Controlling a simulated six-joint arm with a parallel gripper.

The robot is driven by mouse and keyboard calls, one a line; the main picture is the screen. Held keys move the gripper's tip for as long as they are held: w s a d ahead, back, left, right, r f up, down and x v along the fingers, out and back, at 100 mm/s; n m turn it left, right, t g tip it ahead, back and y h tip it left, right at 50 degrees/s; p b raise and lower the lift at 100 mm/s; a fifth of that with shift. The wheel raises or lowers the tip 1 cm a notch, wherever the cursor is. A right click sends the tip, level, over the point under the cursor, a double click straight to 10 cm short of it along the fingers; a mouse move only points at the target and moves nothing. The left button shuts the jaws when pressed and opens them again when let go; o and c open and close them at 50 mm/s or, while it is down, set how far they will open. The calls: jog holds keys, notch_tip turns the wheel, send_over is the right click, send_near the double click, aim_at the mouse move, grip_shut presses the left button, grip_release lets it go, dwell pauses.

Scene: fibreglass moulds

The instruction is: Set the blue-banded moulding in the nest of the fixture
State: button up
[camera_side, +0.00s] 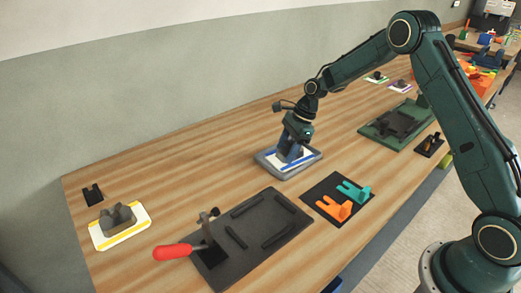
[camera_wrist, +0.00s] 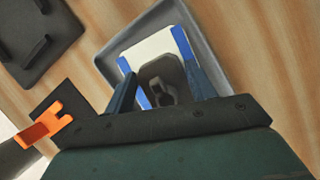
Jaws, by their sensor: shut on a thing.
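The blue-banded moulding is a white plate with blue bands and a grey raised block in its middle. In the side view the moulding (camera_side: 305,158) sits in a shallow grey tray (camera_side: 266,165); the wrist view shows it too (camera_wrist: 150,46). My gripper (camera_side: 291,154) points down over it, shut on its raised block, with the fingers either side in the wrist view (camera_wrist: 162,84). The fixture (camera_side: 262,222) is a dark plate with raised bars around a nest and a red-handled clamp (camera_side: 175,251). The nest is empty. Part of the fixture shows at upper left in the wrist view (camera_wrist: 40,62).
A yellow-banded moulding (camera_side: 120,238) lies at the left near a small black bracket (camera_side: 93,195). A black mat (camera_side: 322,208) with orange and teal forked pieces lies right of the fixture. A green plate (camera_side: 378,135) stands farther back. Bare wood lies between tray and fixture.

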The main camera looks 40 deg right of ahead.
aim_at(302, 148)
jog(key=shift+f, duration=0.1)
jog(key=o, duration=1.3)
jog(key=v, duration=1.3)
jog(key=shift+d+r, duration=0.15)
jog(key=shift+r, duration=0.15)
